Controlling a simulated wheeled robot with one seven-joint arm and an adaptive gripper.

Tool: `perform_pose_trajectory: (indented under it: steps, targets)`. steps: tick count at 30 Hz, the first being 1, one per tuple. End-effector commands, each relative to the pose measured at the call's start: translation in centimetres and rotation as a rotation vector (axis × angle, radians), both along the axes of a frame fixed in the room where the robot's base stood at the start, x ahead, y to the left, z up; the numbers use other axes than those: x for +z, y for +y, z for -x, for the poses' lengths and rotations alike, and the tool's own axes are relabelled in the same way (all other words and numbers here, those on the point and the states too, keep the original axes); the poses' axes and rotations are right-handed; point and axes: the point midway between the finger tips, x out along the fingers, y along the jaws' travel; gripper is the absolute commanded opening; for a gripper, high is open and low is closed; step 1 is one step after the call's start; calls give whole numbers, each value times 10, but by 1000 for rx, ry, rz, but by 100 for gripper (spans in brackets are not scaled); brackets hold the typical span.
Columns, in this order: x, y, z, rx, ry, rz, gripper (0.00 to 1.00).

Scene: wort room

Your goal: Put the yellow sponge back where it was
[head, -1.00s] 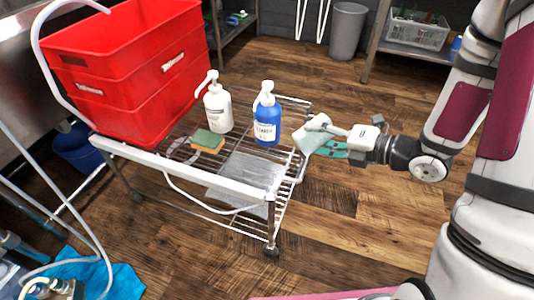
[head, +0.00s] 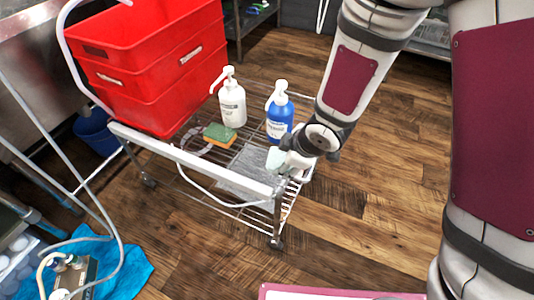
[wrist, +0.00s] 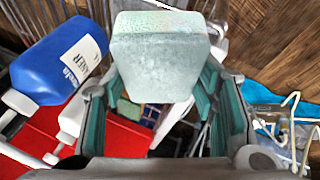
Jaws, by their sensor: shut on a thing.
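The yellow sponge (head: 219,135), with a green top, lies flat on the wire shelf of the cart (head: 190,158), in front of the white pump bottle. My gripper (head: 286,160) is over the cart's right end, to the right of the sponge and apart from it. It is shut on a pale mint block (head: 274,157), which fills the space between the fingers in the wrist view (wrist: 155,55). The block's lower side is hidden in the head view.
A white pump bottle (head: 232,103) and a blue bottle (head: 279,115) stand upright on the cart. Red stacked crates (head: 150,70) fill its left end. A clear flat sheet (head: 243,170) lies right of the sponge. A white hose (head: 205,196) loops along the front rail.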

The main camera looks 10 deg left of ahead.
Motion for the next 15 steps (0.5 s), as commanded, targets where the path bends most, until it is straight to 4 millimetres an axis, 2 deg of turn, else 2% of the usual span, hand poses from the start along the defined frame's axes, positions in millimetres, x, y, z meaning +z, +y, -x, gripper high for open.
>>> perform_pose_trajectory:
  steps: [9,15]
  targets:
    - [-15,40,58,-431,224,-231,18]
    - [-18,47,71,-541,249,-299,18]
